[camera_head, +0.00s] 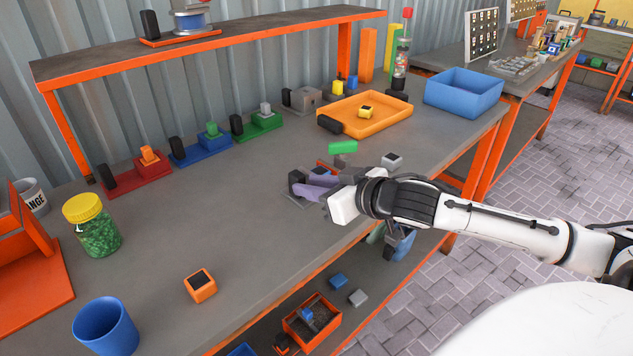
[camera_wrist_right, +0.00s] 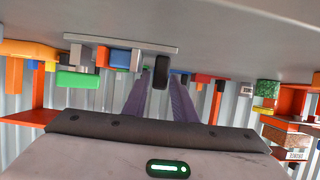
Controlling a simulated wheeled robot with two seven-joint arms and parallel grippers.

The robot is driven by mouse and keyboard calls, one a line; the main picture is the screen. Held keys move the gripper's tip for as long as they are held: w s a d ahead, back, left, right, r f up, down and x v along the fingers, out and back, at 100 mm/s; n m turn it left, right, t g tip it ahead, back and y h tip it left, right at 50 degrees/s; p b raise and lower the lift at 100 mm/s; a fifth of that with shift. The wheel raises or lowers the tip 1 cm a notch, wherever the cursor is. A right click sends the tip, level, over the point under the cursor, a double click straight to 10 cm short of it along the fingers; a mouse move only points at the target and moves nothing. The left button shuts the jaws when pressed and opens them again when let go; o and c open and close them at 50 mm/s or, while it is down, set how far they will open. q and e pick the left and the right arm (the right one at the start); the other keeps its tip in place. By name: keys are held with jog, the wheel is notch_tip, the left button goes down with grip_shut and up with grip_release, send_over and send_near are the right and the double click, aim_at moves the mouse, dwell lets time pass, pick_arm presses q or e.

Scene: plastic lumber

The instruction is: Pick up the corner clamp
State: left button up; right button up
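What looks like the corner clamp, a flat grey plate with an upright black block (camera_head: 296,180), lies on the bench near its front edge. In the right wrist view, which is upside down, its black block (camera_wrist_right: 162,70) stands on the grey plate (camera_wrist_right: 125,42). My right gripper (camera_head: 313,187) reaches in low from the right, its purple fingers pointing at the black block. In the wrist view the fingers (camera_wrist_right: 160,90) are apart, with the block between or just beyond the tips; contact cannot be told. My left gripper is not in view.
A green block (camera_head: 343,147), a grey block (camera_head: 391,160) and an orange tray (camera_head: 366,128) lie behind the gripper. Red (camera_head: 140,173), blue (camera_head: 200,149) and green (camera_head: 257,125) fixtures line the back. A jar (camera_head: 93,228) and blue cup (camera_head: 105,327) stand left.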

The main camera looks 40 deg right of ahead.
jog(key=shift+x, duration=2.7)
jog(key=shift+s+a+f, duration=0.1)
grip_shut()
